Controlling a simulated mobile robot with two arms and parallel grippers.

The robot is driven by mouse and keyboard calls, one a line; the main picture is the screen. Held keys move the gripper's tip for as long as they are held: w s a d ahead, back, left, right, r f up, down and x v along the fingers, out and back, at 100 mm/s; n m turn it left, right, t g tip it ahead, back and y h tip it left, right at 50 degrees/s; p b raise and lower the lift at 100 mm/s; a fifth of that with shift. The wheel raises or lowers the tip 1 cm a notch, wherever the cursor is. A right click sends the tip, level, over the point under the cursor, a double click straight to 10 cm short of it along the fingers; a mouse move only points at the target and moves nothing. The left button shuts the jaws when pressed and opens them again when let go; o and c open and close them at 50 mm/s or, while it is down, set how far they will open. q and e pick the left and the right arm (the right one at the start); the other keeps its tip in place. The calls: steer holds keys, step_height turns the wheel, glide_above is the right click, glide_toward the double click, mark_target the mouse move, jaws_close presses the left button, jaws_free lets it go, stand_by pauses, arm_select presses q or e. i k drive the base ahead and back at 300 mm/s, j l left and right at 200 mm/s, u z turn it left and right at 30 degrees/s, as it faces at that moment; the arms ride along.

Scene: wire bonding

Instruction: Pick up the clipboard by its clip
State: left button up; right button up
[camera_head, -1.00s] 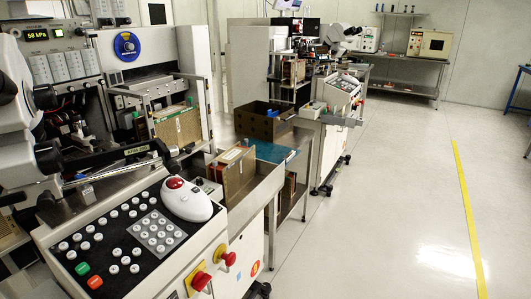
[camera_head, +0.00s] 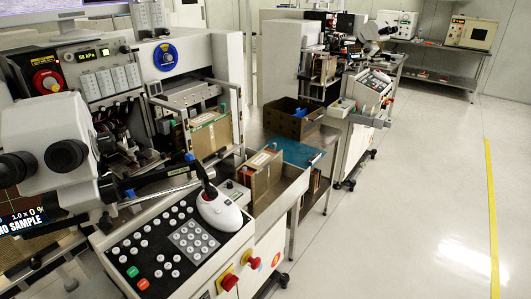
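I cannot pick out a clipboard with certainty. A flat teal sheet or board (camera_head: 298,151) lies on the metal side bench in the middle of the picture, with a small light part at its right edge. It may be the clipboard, but it is too small to tell whether that part is a clip. It lies behind a brown upright box-like holder (camera_head: 262,178) and in front of a dark brown open bin (camera_head: 290,122). Neither of my grippers is in view.
A bonding machine with a keypad panel (camera_head: 180,245), white mouse-like controller (camera_head: 221,209) and microscope (camera_head: 48,145) fills the left. Red knobs (camera_head: 229,282) stick out at its front. A second machine (camera_head: 284,60) stands behind. Open floor (camera_head: 425,190) with a yellow line (camera_head: 491,200) lies right.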

mark_target(300, 154)
steer(key=i+l+u, duration=0.35)
steer(key=l+u, duration=0.15)
steer(key=i+l+u, duration=0.25)
steer(key=l, duration=0.2)
steer(key=k, duration=0.1)
